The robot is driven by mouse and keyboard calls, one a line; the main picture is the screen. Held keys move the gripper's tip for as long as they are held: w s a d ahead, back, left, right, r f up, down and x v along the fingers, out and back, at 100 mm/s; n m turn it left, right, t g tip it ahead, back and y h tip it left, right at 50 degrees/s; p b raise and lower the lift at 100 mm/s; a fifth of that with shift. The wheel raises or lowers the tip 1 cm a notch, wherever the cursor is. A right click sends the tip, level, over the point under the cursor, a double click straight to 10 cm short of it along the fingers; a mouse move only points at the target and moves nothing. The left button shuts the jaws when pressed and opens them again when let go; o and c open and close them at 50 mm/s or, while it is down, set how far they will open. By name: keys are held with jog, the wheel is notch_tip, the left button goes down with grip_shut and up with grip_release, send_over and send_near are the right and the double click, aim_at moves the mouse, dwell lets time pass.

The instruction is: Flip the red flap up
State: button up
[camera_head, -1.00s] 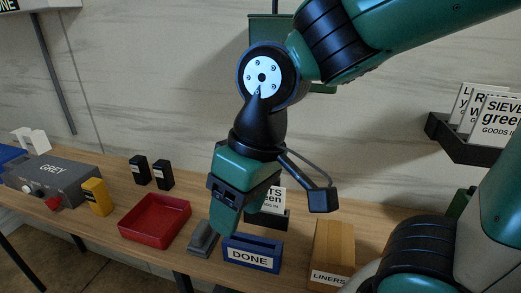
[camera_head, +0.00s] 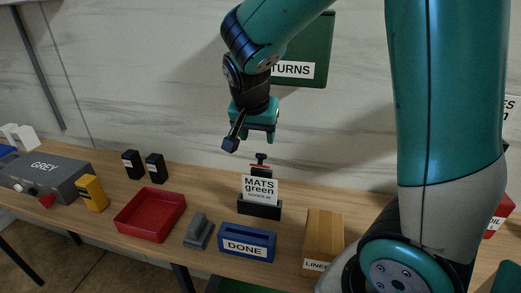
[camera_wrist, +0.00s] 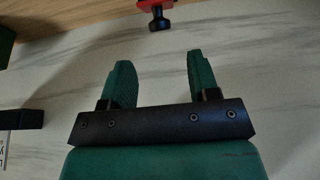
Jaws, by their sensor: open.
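A small red piece with a black knob (camera_head: 261,166), which looks like the red flap, stands at the back of the bench behind the "MATS green" card (camera_head: 259,188). The card hides its lower part. In the wrist view the red piece (camera_wrist: 152,4) is cut off by the top edge, with its black knob (camera_wrist: 158,20) pointing toward my fingers. My gripper (camera_head: 257,138) hangs near the wall, just above the knob in the head view. Its fingers (camera_wrist: 159,68) are spread, empty and apart from the knob.
The card's black holder (camera_head: 259,207), a blue "DONE" box (camera_head: 247,244) and a wooden "LINERS" box (camera_head: 324,236) stand nearby. A red tray (camera_head: 150,214) and a grey block (camera_head: 198,231) are to the left. A green "RETURNS" box (camera_head: 312,50) hangs on the wall above right.

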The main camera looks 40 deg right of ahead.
jog(key=p+x, duration=0.1)
jog(key=x, duration=0.7)
jog(key=shift+f, duration=0.1)
jog(key=shift+c, duration=0.4)
jog(key=c, duration=0.8)
jog(key=shift+w+d+r+g+y+p, duration=0.15)
jog(key=shift+d+r+g+y+p, duration=0.2)
jog(key=shift+p, duration=0.35)
jog(key=shift+w+f+y, duration=0.15)
jog(key=shift+f+y, duration=0.1)
jog(key=o, duration=0.9)
jog(key=b+v, duration=0.2)
jog(key=v, duration=1.5)
jog(key=shift+w+r+b, duration=0.15)
jog(key=shift+r+b, duration=0.1)
jog(key=shift+b, duration=0.1)
